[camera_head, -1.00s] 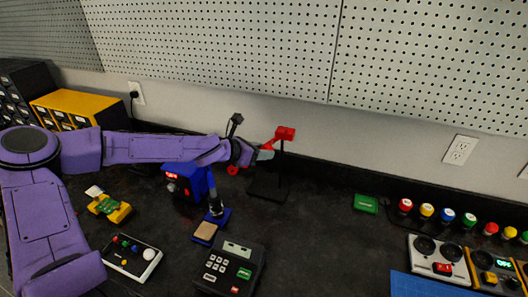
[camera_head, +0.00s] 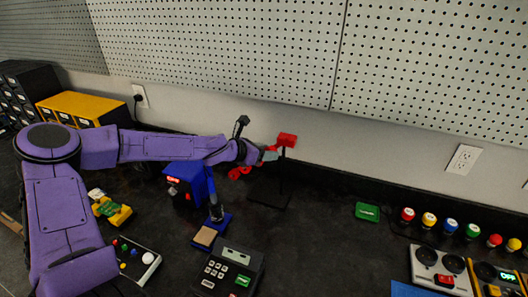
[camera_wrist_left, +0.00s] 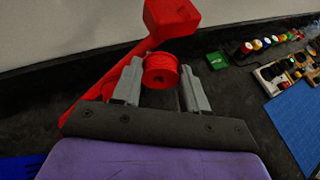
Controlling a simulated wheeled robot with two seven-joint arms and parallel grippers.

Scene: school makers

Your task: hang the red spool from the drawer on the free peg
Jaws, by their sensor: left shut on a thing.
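My left gripper (camera_head: 267,153) is at the red stand near the wall. In the left wrist view the red spool (camera_wrist_left: 161,70) sits between its two grey fingers, and they are shut on it. The stand's red block (camera_wrist_left: 172,17) rises just behind the spool, with a red bar running diagonally down to the left. In the head view the red block (camera_head: 287,140) shows right of the fingers, above a black base (camera_head: 268,194). The gripper hides the spool there, and whether the spool is on a peg cannot be told. My right gripper is out of view.
A blue device (camera_head: 190,184) stands below my left forearm. A black keypad box (camera_head: 228,272), a button panel (camera_head: 138,262) and a green block (camera_head: 367,211) lie on the dark bench. Bench between stand and green block is clear. The pegboard wall (camera_head: 230,45) is behind.

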